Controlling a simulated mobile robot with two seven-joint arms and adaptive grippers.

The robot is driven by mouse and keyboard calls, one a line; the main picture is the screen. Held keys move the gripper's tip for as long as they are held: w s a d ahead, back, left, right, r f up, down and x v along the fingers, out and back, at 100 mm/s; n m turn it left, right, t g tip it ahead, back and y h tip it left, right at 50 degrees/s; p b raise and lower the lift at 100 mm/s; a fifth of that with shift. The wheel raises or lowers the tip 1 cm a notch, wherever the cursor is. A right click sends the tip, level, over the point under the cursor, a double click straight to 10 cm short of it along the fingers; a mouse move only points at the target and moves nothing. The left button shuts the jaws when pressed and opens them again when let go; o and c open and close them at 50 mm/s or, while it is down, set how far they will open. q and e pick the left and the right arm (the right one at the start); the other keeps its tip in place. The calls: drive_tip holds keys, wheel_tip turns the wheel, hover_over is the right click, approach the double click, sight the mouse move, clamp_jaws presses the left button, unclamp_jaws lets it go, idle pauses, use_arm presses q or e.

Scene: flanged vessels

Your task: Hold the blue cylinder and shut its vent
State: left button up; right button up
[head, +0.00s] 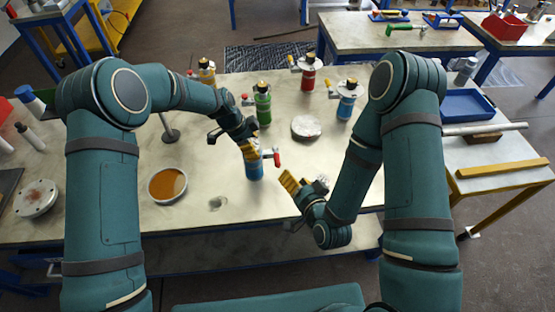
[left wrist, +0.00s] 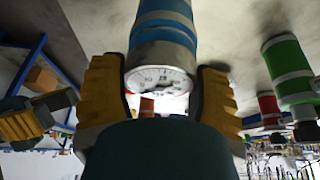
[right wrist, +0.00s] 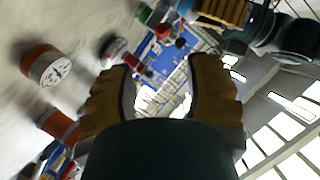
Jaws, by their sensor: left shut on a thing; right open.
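A blue cylinder (head: 254,170) stands on the bench near its front middle. My left gripper (head: 250,148) is shut on its upper part.
A dish of orange liquid (head: 167,185) lies left; a round pale disc (head: 306,127) lies behind the right gripper. A blue tray (head: 467,105) is at right.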

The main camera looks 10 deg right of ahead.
sight(280, 164)
drive_tip(key=x, duration=1.1)
drive_tip(key=shift+a, duration=0.35)
clamp_jaws()
